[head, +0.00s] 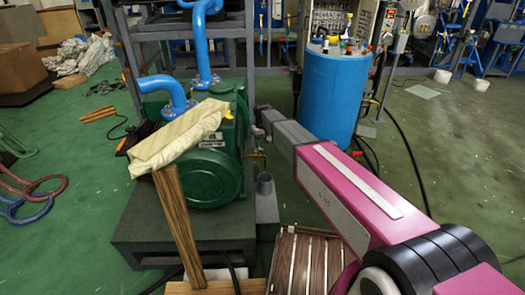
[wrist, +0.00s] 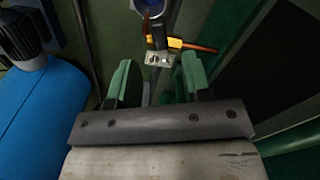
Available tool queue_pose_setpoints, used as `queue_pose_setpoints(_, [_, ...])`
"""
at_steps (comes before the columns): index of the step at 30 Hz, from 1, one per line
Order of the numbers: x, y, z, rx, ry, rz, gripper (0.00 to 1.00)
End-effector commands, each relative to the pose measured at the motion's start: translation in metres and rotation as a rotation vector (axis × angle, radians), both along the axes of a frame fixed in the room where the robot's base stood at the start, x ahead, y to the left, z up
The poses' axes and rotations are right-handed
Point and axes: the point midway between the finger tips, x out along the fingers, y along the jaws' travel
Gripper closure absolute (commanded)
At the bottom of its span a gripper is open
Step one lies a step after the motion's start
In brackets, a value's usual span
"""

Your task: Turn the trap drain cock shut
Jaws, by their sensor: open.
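What looks like the trap drain cock shows in the wrist view as an orange-yellow lever (wrist: 188,45) by a small metal fitting (wrist: 160,60). The lever points to the right, close to level in that picture. In the head view a small brassy part (head: 257,155) below my gripper may be the same cock, but it is too small to tell. My gripper (wrist: 157,72) is open, its two green-padded fingers apart with nothing held. The fitting shows between and beyond the fingertips, and the lever runs past the right one. In the head view my gripper (head: 262,118) is beside the green pump.
The green pump (head: 212,178) with blue pipes (head: 203,40) stands on a dark plinth, a cream cloth (head: 180,138) over it. A blue drum (head: 333,95) is behind my arm; it also shows in the wrist view (wrist: 40,120). A wooden slatted crate (head: 305,262) stands in front.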

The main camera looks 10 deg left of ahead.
Motion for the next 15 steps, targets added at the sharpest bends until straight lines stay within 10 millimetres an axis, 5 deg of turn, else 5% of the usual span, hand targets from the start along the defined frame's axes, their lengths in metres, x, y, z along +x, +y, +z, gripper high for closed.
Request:
queue_pose_setpoints(7, [0.001,0.000,-0.039,0.000,0.000,0.000,0.55])
queue_pose_setpoints(15, [0.000,0.000,-0.054,0.001,-0.001,-0.001,0.55])
